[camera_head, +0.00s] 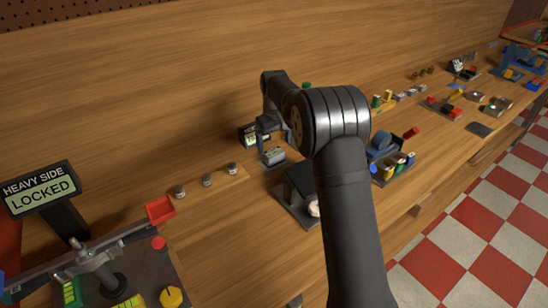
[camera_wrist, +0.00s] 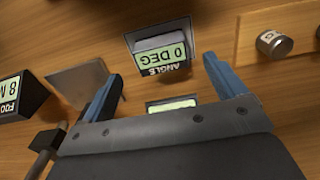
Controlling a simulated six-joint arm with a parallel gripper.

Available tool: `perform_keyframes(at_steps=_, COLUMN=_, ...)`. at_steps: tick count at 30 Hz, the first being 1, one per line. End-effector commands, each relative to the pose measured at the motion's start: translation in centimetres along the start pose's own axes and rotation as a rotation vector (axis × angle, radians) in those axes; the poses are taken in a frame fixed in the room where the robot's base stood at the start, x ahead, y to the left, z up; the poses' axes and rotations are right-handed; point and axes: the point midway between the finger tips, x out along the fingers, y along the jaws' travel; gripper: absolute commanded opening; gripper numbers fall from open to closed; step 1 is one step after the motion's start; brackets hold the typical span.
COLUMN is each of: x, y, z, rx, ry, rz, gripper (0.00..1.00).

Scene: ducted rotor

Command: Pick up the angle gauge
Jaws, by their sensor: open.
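The angle gauge (camera_wrist: 160,52) is a small grey block with a pale green display reading "0 DEG" above the word "ANGLE", upside down in the wrist view. It sits on a dark plate on the wooden bench. In the head view the gauge (camera_head: 273,156) appears below my gripper, partly near the arm. My gripper (camera_wrist: 162,74) has two blue fingers, open, with nothing held between them. The gauge shows between and beyond the fingertips, apart from them. In the head view my gripper (camera_head: 262,139) is small and partly hard to make out.
A black display box (camera_wrist: 15,97) stands left in the wrist view, beside a grey plate (camera_wrist: 80,80). Another green display (camera_wrist: 172,105) is partly hidden by my gripper. A metal cylinder (camera_wrist: 273,43) stands on a raised wooden strip. The locked balance (camera_head: 100,270) stands lower left.

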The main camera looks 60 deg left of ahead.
Motion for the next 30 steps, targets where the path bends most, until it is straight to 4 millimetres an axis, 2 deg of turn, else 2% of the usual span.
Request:
perform_keyframes(at_steps=7, x=1.4, y=-0.1, z=0.1, rx=0.000, ry=-0.001, rz=-0.001, gripper=0.89)
perform_keyframes(at_steps=15, x=5.2, y=-0.2, z=0.2, rx=0.000, ry=-0.001, rz=-0.001, gripper=0.89)
perform_keyframes(at_steps=22, x=5.6, y=-0.2, z=0.1, rx=0.000, ry=0.001, rz=0.000, gripper=0.89)
perform_keyframes(at_steps=23, x=5.6, y=-0.2, z=0.1, rx=0.000, ry=0.001, rz=0.000, gripper=0.87)
perform_keyframes(at_steps=30, x=5.6, y=-0.2, z=0.1, rx=0.000, ry=0.001, rz=0.000, gripper=0.40)
